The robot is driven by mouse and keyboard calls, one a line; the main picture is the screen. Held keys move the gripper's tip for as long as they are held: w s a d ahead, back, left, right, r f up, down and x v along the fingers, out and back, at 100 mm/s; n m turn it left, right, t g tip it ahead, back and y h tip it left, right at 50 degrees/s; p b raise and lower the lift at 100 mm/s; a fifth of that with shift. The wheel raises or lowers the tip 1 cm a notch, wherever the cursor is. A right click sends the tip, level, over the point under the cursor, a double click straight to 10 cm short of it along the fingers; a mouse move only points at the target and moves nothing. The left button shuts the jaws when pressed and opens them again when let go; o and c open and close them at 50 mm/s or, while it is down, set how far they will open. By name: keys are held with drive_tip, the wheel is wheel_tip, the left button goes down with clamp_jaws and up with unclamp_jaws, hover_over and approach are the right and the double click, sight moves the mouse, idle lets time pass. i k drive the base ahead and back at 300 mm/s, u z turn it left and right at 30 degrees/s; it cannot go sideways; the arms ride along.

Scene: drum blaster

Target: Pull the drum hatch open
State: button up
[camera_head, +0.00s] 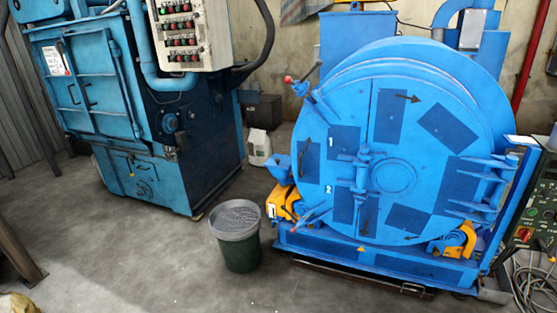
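The drum blaster (340,215) is a large blue round machine at the right of the view. Its round hatch (392,176) faces me and looks shut, with darker blue patches, black arrows and the numbers 1 and 2. A latch or handle assembly (359,176) sits near the hatch's middle. Two levers with red ends stand at its left side, an upper one (301,85) and a lower one (309,218). Hinge-like brackets (482,188) are at its right edge. My gripper is not in view.
A dark bin (238,254) stands on the floor left of the drum. Another blue machine (100,110) with a button panel (187,32) is at the left. A green control box (537,205) and loose cables (535,285) are at the right edge. The front floor is mostly clear.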

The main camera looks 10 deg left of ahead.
sight(327, 169)
drive_tip(key=u, duration=0.25)
drive_tip(key=i, duration=2.75)
drive_tip(key=z, duration=0.5)
